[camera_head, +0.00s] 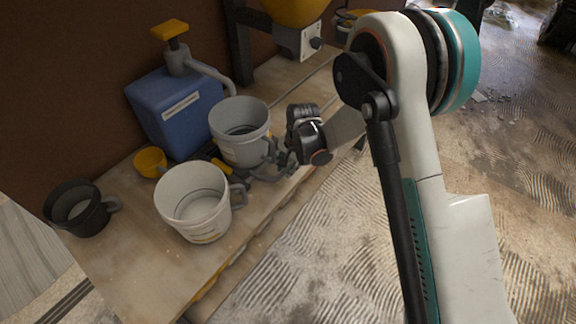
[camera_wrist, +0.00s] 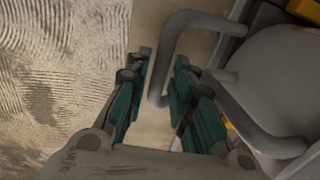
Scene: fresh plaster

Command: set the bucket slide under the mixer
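A light grey bucket (camera_head: 233,148) stands upright on the wooden board, beside the blue container. My gripper (camera_head: 283,166) is low at this bucket's right side, by its handle, partly hidden by my wrist. In the wrist view my gripper (camera_wrist: 163,65) is open, with a grey bar-like handle (camera_wrist: 168,50) between its fingers; contact cannot be told. A grey bucket wall (camera_wrist: 285,75) fills the right of that view. The mixer has a yellow drum (camera_head: 294,10) and a grey box (camera_head: 299,40) at the top, behind the bucket.
A second light bucket (camera_head: 185,222) stands in front, a black bucket (camera_head: 88,220) at left. A small yellow cup (camera_head: 149,162) and a blue container (camera_head: 172,115) with a pump are near the wall. The board (camera_head: 150,265) is bare in front.

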